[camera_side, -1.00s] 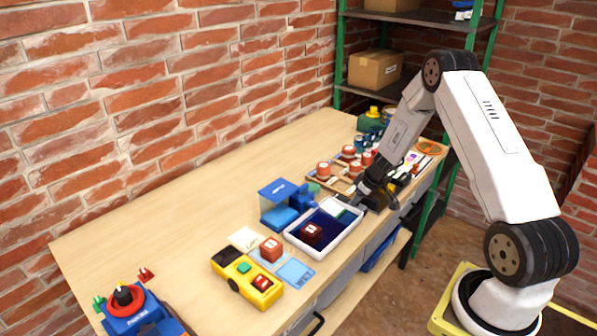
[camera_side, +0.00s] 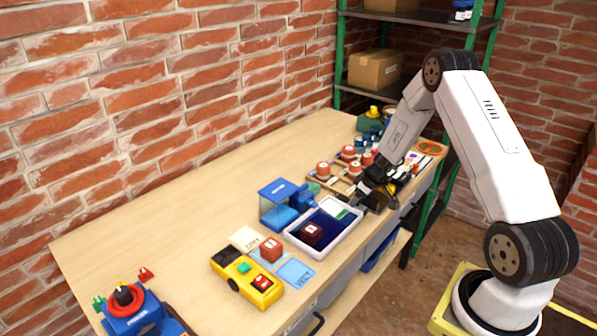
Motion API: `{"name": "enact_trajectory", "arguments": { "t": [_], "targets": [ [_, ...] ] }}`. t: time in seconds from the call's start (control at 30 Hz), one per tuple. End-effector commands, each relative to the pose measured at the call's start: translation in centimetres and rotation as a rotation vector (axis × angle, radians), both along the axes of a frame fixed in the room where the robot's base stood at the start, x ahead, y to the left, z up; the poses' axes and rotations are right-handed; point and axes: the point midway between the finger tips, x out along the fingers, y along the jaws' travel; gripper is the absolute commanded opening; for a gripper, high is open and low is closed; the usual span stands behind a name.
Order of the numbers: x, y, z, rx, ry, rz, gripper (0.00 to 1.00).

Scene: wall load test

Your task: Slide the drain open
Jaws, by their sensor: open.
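A white-rimmed tray (camera_side: 292,240) with a dark blue inside stands near the table's front edge. A dark red block (camera_side: 311,233) sits in it. A small green and white part (camera_side: 343,213) shows at the tray's far right end. I cannot tell from this view which part is the drain. My gripper (camera_side: 361,192) is low at the tray's far right corner, close to that part. It looks open with nothing visible in it. Its fingertips are small and dark, so contact cannot be told.
A blue box with a clear top (camera_side: 278,205) stands behind the tray. A yellow device (camera_side: 247,277) and a red block (camera_side: 271,250) are to its left. A wooden rack (camera_side: 325,183) with red-topped pieces stands beyond. The table's back left (camera_side: 170,232) is clear.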

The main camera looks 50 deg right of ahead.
Motion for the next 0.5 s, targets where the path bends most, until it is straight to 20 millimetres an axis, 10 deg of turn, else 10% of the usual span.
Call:
{"name": "enact_trajectory", "arguments": {
  "t": [0.5],
  "targets": [
    [0.1,-0.1,2.9,-0.003,-0.002,0.000,0.68]
  ]
}}
